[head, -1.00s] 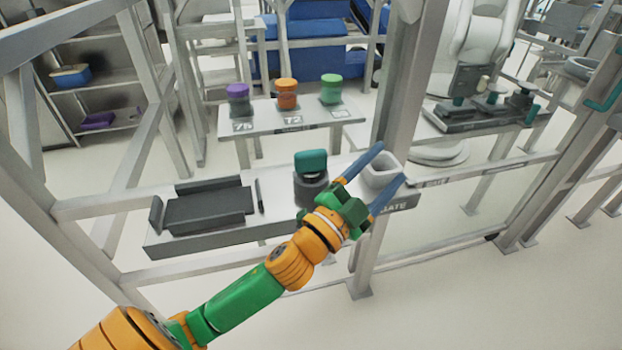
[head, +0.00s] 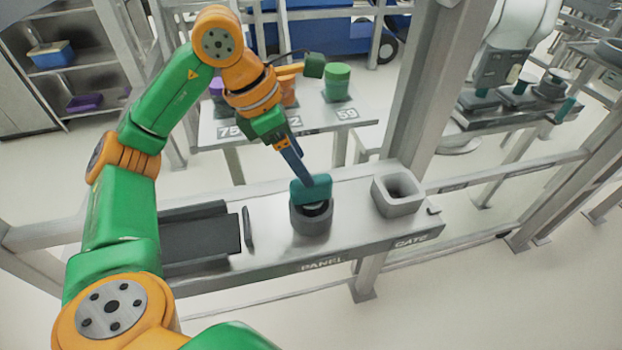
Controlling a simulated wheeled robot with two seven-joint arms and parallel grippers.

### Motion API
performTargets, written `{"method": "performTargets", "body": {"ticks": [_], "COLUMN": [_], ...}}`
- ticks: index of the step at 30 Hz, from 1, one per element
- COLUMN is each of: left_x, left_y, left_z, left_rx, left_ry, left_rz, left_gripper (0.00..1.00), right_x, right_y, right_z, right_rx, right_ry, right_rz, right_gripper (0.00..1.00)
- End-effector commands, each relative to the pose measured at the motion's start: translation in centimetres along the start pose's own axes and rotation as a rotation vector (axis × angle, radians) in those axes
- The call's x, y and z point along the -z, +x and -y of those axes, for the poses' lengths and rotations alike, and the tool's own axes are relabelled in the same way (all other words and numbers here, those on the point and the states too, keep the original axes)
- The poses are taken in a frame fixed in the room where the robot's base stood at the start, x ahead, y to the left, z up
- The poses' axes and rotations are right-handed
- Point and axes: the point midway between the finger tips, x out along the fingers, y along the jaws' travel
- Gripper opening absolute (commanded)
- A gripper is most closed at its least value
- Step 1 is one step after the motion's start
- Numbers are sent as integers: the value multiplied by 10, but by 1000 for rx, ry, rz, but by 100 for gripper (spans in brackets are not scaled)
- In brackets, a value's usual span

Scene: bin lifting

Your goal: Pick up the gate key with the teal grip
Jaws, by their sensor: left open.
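The gate key shows as a teal grip (head: 311,190) standing upright in a dark round holder (head: 311,217) on the metal shelf. My left gripper (head: 307,180) comes down from above, its blue fingers pointing down at the teal grip. The fingers overlap the top of the grip in the picture; I cannot tell whether they touch it. The gripper is open. The key's lower part is hidden inside the holder. My right gripper is not in the head view.
A pale square socket (head: 398,194) stands to the right on the same shelf (head: 350,238), near the GATE label. A dark tray (head: 200,240) lies to the left. A post (head: 425,80) rises behind the socket. A green-topped canister (head: 337,82) stands on the table behind.

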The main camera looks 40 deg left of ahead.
Motion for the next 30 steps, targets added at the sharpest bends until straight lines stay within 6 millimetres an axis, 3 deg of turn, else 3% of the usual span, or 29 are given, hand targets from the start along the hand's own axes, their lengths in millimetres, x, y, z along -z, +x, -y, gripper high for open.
{"method": "performTargets", "body": {"ticks": [9,16,17,24,30], "left_x": [3,2,2,2,1], "left_y": [56,61,61,61,60], "left_z": [-2,-2,-2,-2,-2], "left_rx": [6,4,4,5,5], "left_ry": [4,5,5,5,5], "left_rz": [-1,4,4,4,5], "left_gripper": [70,70,67,2,0], "right_x": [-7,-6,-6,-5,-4], "right_y": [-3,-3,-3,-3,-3], "right_z": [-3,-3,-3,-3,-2], "right_rx": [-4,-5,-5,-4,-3], "right_ry": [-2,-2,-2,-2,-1], "right_rz": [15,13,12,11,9], "right_gripper": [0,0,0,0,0]}}
